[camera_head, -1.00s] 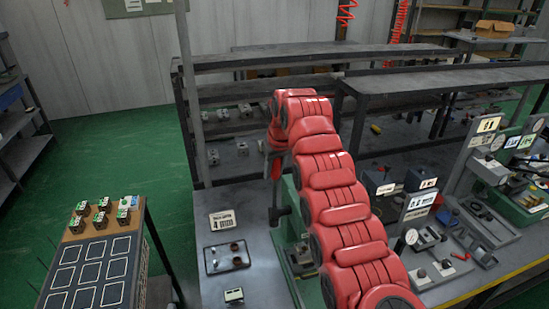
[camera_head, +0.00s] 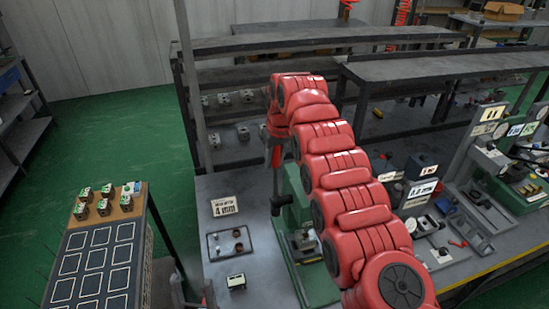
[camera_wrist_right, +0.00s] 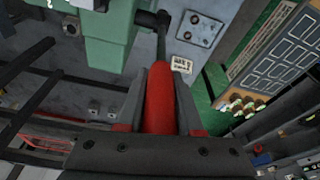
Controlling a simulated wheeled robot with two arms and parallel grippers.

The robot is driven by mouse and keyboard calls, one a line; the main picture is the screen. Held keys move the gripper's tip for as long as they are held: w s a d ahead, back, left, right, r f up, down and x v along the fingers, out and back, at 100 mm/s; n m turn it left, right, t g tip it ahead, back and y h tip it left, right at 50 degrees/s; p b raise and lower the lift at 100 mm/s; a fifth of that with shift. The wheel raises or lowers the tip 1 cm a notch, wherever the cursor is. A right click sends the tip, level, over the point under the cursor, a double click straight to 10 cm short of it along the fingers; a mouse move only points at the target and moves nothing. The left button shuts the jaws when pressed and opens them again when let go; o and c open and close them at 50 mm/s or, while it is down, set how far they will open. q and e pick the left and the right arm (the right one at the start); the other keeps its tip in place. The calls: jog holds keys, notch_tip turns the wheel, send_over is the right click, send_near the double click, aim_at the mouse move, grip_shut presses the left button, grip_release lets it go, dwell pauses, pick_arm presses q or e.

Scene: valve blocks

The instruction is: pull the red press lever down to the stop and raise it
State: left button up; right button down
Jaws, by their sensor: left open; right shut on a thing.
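The red press lever shows in the right wrist view as a red handle (camera_wrist_right: 159,100) on a dark rod. The rod joins a dark pivot at the side of the green press (camera_wrist_right: 108,35). The press (camera_head: 298,205) also shows in the head view, partly behind my right arm, with the lever's dark rod standing roughly upright at its left side. My right gripper (camera_wrist_right: 158,85) is shut on the red handle, one finger on each side. In the head view my right wrist hides most of the grip. My left gripper is in neither current view.
A label stand (camera_head: 224,207) and a small tray (camera_head: 229,243) with parts are left of the press. A cart (camera_head: 95,255) with several small blocks stands at the left. Fixtures and gauges fill the bench to the right. A shelf rack (camera_head: 240,135) stands behind.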

jog(key=shift+f, duration=0.1)
jog(key=c, duration=1)
grip_release()
jog(key=o, duration=0.4)
jog(key=shift+w+a, duration=0.1)
jog(key=shift+w, duration=0.15)
jog(key=shift+s, duration=0.1)
jog(key=shift+r, duration=0.2)
jog(key=v, duration=0.4)
jog(key=shift+r+b, duration=0.3)
jog(key=shift+b, duration=0.05)
jog(key=p+v, duration=0.4)
jog(key=v, duration=0.8)
jog(key=shift+s+r+p, duration=0.15)
jog(key=shift+r+p, duration=0.05)
jog(key=shift+p, duration=0.2)
